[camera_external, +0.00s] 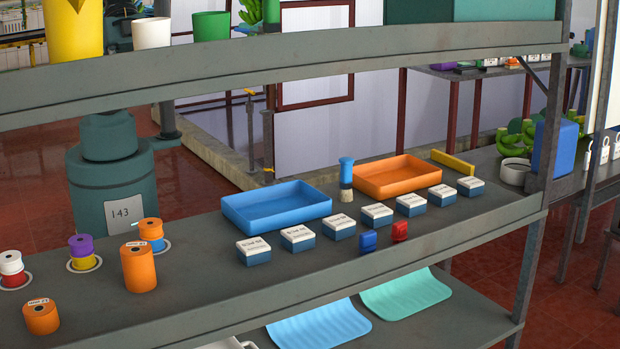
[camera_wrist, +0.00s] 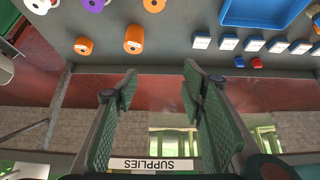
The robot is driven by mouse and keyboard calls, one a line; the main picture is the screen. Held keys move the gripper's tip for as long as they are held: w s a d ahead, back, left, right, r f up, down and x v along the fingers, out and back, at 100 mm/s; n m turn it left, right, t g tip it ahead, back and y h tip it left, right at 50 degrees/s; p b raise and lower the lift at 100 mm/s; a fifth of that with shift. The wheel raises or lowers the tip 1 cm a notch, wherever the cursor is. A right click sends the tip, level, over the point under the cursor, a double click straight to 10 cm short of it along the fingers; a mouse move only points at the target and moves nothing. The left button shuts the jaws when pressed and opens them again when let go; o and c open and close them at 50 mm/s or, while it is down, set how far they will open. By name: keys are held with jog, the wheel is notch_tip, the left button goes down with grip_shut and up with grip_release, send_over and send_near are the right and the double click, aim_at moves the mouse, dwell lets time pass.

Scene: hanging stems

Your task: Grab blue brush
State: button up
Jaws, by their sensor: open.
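The blue brush (camera_external: 346,172) stands upright on the middle shelf in the external view, blue handle up and pale bristles down. It is between the blue tray (camera_external: 277,205) and the orange tray (camera_external: 397,177), behind the row of small boxes. In the wrist view, a small part of something blue and pale shows at the upper right edge; I cannot tell if it is the brush. My gripper (camera_wrist: 160,78) is open and empty in the wrist view, its green-padded fingers wide apart below the shelf's front edge in the picture. It does not show in the external view.
Several white-topped blue boxes (camera_external: 298,238) line the shelf before the trays. A small blue block (camera_external: 369,241) and red block (camera_external: 400,231) lie nearer the front edge. Orange rolls (camera_external: 139,267) and coloured spools stand at left. An upper shelf (camera_external: 280,65) spans above.

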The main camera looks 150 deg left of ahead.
jog(key=w+a+r+n+g+y, duration=0.1)
jog(key=w+a+r+n, duration=0.2)
jog(key=a, duration=0.3)
jog(key=w+a+r+n+g, duration=0.1)
jog(key=w+a+r+n, duration=0.25)
jog(key=a, duration=0.35)
jog(key=n+g+h, duration=0.1)
jog(key=n+g, duration=0.4)
jog(key=n, duration=0.7)
send_over(346, 158)
notch_tip(346, 158, down, 5)
notch_tip(346, 158, down, 25)
jog(key=shift+w+r+p, duration=0.1)
jog(key=shift+p, duration=0.25)
jog(key=shift+f, duration=0.5)
jog(key=shift+f, duration=1.3)
